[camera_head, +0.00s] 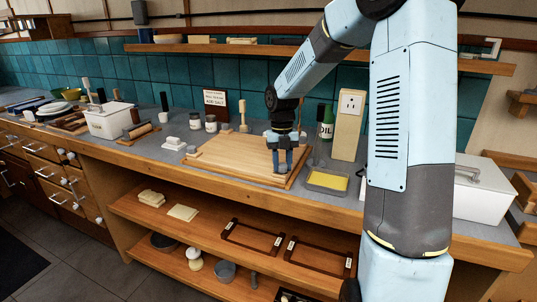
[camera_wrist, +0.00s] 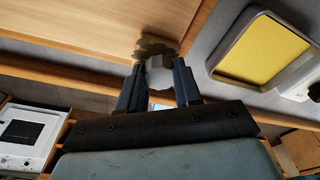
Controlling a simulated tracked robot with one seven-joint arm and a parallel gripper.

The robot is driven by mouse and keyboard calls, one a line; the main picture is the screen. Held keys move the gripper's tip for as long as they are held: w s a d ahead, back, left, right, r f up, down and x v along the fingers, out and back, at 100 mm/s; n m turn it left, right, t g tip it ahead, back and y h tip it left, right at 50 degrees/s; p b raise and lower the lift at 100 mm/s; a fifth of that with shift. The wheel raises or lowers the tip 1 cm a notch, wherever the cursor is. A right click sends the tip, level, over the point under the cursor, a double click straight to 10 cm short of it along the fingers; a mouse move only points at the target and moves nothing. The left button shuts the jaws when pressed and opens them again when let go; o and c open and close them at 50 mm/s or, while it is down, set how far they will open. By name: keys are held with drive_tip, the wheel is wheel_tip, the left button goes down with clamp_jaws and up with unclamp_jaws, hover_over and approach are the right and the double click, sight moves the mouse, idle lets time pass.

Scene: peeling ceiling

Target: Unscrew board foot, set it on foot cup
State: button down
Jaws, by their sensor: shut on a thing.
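The wooden board (camera_head: 228,152) lies on the counter, and its pale top fills the upper left of the wrist view (camera_wrist: 90,25). My gripper (camera_head: 281,168) points down at the board's front right corner. In the wrist view my gripper (camera_wrist: 160,84) is shut on a small pale grey round piece (camera_wrist: 160,74), which looks like the board foot. The foot sits at the board's corner against a dark patch; whether it is loose from the board cannot be told. I cannot pick out the foot cup with certainty.
A grey tray with a yellow pad (camera_head: 327,181) stands close right of the board. Beyond it are a green oil bottle (camera_head: 327,122), an outlet post (camera_head: 347,125) and a white box (camera_head: 483,190). White stacked blocks (camera_head: 173,143) stand to the left. The counter's front edge is near.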

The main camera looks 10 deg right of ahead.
drive_tip(key=shift+s+f, duration=0.15)
drive_tip(key=shift+f, duration=0.05)
drive_tip(key=c, duration=1.1)
unclamp_jaws()
drive_tip(key=shift+c, duration=0.2)
drive_tip(key=o, duration=0.4)
drive_tip(key=shift+r, duration=0.1)
drive_tip(key=shift+o, duration=0.2)
drive_tip(key=shift+w, duration=0.2)
drive_tip(key=m, duration=0.6)
drive_tip(key=shift+y, duration=0.4)
drive_tip(key=shift+m, duration=0.3)
drive_tip(key=m, duration=0.3)
drive_tip(key=m+t, duration=0.1)
drive_tip(key=m, duration=0.2)
drive_tip(key=shift+s+d+y, duration=0.1)
drive_tip(key=shift+y, duration=0.2)
